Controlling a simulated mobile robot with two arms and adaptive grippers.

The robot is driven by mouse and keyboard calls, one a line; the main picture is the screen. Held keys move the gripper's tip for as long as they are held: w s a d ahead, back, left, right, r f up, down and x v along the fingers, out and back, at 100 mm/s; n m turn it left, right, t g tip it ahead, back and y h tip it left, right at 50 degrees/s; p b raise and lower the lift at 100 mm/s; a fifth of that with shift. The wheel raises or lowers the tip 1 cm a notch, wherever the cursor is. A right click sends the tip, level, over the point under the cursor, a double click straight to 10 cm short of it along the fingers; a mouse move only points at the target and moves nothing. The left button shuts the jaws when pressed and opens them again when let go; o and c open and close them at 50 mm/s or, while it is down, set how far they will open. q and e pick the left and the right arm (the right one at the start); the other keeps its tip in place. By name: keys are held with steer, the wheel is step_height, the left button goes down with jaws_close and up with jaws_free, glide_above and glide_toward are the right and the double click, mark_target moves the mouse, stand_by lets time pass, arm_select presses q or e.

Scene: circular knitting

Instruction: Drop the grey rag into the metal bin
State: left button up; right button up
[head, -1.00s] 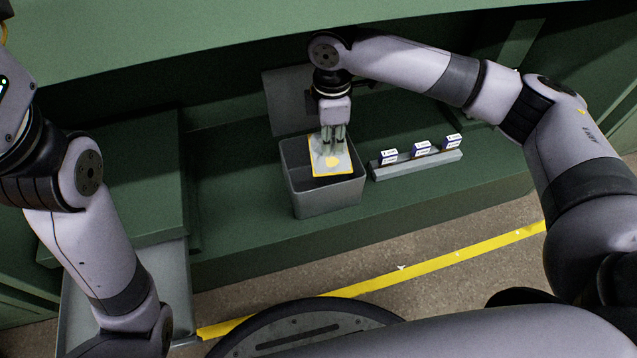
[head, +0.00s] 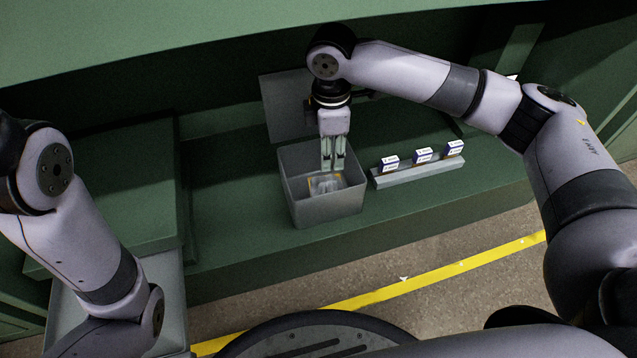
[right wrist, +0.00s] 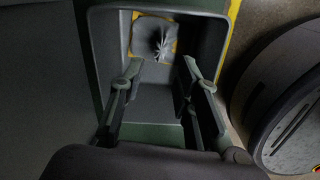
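The metal bin (head: 325,210) is a grey open box on the green bench, with its lid (head: 287,108) raised behind it. The grey rag (head: 326,184), with a yellow border, lies inside on the bin's floor. In the right wrist view the rag (right wrist: 155,37) looks crumpled in the middle, with its yellow edges showing. My right gripper (head: 334,168) points down at the bin's mouth, above the rag. In the right wrist view its fingers (right wrist: 160,80) are apart with nothing between them. My left gripper is out of view; only part of that arm shows.
A grey rack (head: 420,170) with 3 small white-and-blue boxes stands right of the bin. A raised green block (head: 125,190) is on the left. Bare green bench (head: 230,225) lies between it and the bin. A yellow line crosses the floor in front.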

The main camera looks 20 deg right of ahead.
steer(key=shift+o, duration=0.2)
step_height(320, 180, up, 8)
steer(key=shift+f, duration=0.25)
stand_by(0.5)
